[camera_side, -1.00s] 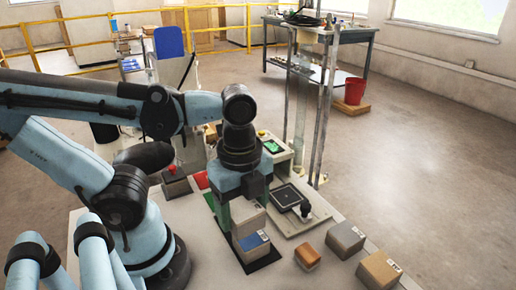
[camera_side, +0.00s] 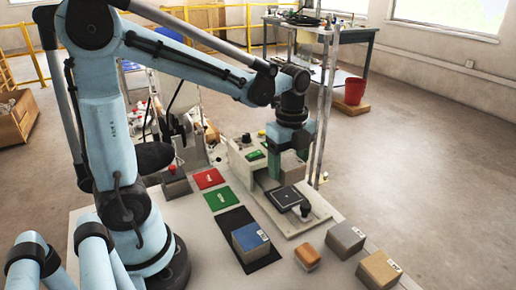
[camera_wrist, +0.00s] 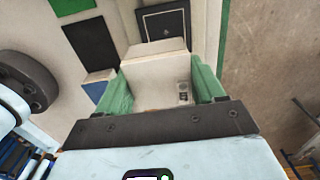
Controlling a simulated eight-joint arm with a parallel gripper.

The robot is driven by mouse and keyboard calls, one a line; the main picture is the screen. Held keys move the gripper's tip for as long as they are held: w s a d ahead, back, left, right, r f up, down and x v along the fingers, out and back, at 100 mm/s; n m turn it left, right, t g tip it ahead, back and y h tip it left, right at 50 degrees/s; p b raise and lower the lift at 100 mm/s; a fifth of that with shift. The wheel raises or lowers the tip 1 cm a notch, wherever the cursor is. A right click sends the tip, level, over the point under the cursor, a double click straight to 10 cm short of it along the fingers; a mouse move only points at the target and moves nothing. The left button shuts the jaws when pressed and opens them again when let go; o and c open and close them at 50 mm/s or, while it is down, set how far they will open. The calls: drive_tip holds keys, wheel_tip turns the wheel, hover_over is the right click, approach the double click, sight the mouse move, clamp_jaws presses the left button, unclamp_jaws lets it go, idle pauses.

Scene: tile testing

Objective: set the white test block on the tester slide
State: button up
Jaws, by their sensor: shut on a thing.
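The white test block (camera_side: 294,164) is held in my gripper (camera_side: 284,170), which is shut on it with green fingers. In the wrist view the pale block (camera_wrist: 155,74), with a small label, sits between both fingers (camera_wrist: 160,90). The tester slide, a black square plate with a pale outline (camera_side: 287,197), lies just below the block in the side view. The plate also shows ahead of the block in the wrist view (camera_wrist: 168,24). The block appears held above the plate, with a gap. The slide looks empty where I can see it.
A blue-topped block (camera_side: 250,236) stands on a black mat (camera_side: 232,216). Green (camera_side: 221,198) and red (camera_side: 208,178) mats lie behind. A black knob (camera_side: 305,208) stands beside the plate. Grey (camera_side: 345,238), orange (camera_side: 307,257) and brown (camera_side: 379,269) blocks sit at front right.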

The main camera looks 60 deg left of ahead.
sight(286, 196)
drive_tip(key=shift+w+a+f, duration=0.5)
drive_tip(key=shift+w+a, duration=0.15)
drive_tip(key=shift+a, duration=0.1)
drive_tip(key=shift+f, duration=3.1)
drive_tip(key=shift+f, duration=0.3)
drive_tip(key=o, duration=1.4)
drive_tip(key=shift+o, duration=0.3)
drive_tip(key=shift+r, duration=0.1)
drive_tip(key=shift+r, duration=2.9)
